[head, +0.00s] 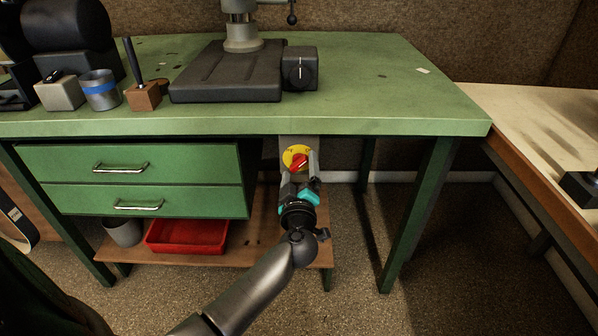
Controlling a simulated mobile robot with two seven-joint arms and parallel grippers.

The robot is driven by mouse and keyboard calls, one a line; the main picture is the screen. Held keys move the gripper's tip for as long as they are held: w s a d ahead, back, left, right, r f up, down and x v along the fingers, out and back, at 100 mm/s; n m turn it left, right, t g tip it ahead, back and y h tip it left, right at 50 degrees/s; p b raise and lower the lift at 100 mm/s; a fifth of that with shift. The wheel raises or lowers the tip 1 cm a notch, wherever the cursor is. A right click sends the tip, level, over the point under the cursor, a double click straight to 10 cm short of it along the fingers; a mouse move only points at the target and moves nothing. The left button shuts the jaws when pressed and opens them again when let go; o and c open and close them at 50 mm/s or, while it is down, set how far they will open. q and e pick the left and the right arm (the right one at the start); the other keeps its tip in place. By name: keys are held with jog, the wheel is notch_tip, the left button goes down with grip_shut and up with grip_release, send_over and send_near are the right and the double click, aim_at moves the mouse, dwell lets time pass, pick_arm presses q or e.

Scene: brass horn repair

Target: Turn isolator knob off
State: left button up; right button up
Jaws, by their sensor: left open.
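The isolator knob (299,163) is red and sits on a round yellow plate (289,153) on a grey box under the front edge of the green workbench. The knob looks tilted, its upper end leaning right. My left gripper (300,167) is open in front of it, with one finger on each side of the knob. I cannot tell whether the fingers touch it. The lower part of the plate is partly hidden by the gripper. My right gripper is not in view.
The green bench (390,85) carries a dark machine base (228,75) and a black switch box (299,68). Green drawers (75,165) are left of the gripper. A red tray (187,236) lies on the lower shelf. Free space lies right of the arm, up to the bench leg (415,215).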

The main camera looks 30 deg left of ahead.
pick_arm(q)
jog(key=shift+c, duration=0.2)
jog(key=c, duration=1.3)
